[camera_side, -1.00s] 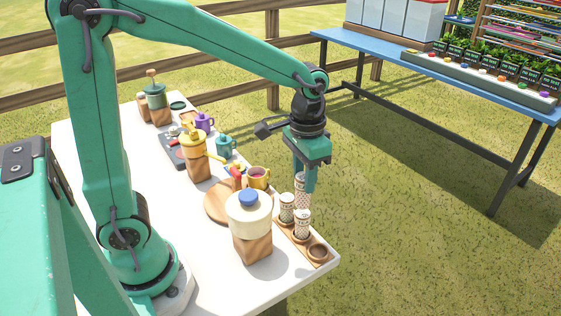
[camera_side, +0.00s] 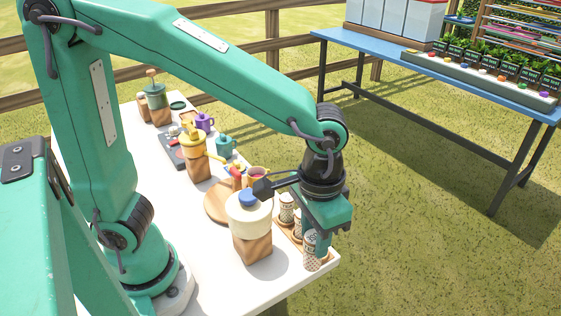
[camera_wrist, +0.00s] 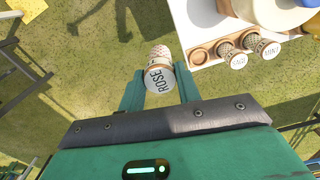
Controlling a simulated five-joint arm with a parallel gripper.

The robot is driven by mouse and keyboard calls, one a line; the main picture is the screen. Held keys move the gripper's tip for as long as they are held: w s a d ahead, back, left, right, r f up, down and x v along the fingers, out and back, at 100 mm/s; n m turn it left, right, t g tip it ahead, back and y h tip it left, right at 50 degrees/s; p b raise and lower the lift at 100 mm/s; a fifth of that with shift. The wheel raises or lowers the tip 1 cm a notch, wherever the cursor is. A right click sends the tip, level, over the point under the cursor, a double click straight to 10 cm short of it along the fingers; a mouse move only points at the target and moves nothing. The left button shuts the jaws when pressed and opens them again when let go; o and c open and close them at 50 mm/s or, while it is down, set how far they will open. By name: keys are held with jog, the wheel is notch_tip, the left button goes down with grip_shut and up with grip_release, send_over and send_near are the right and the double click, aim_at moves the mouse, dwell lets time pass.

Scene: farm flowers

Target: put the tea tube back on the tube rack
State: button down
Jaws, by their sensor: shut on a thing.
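My gripper (camera_wrist: 158,90) is shut on a patterned tea tube (camera_wrist: 158,76) whose round lid reads ROSE. In the side view the held tea tube (camera_side: 312,254) hangs upright at the near end of the wooden tube rack (camera_side: 284,231). In the wrist view the tube rack (camera_wrist: 214,58) is right of the held tube, with an empty round hole at its left end. Two other tubes, one (camera_wrist: 229,52) beside that hole and one (camera_wrist: 263,46) labelled MINT, stand in the rack. The side view does not show clearly whether the held tube touches anything.
A cream jar with a blue lid (camera_side: 248,213) stands on a wooden block beside the rack. A round wooden board, cups and a yellow pot (camera_side: 192,143) are farther back on the white table (camera_side: 203,274). The table edge runs close past the rack, with grass beyond.

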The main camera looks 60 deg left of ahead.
jog(key=w+a+f, duration=0.7)
jog(key=w, duration=0.2)
jog(key=shift+a, duration=0.35)
jog(key=shift+f, duration=0.1)
jog(key=shift+s+f, duration=0.1)
jog(key=shift+f, duration=1.8)
jog(key=shift+f, duration=0.1)
jog(key=c, duration=1)
grip_release()
notch_tip(320, 180, up, 12)
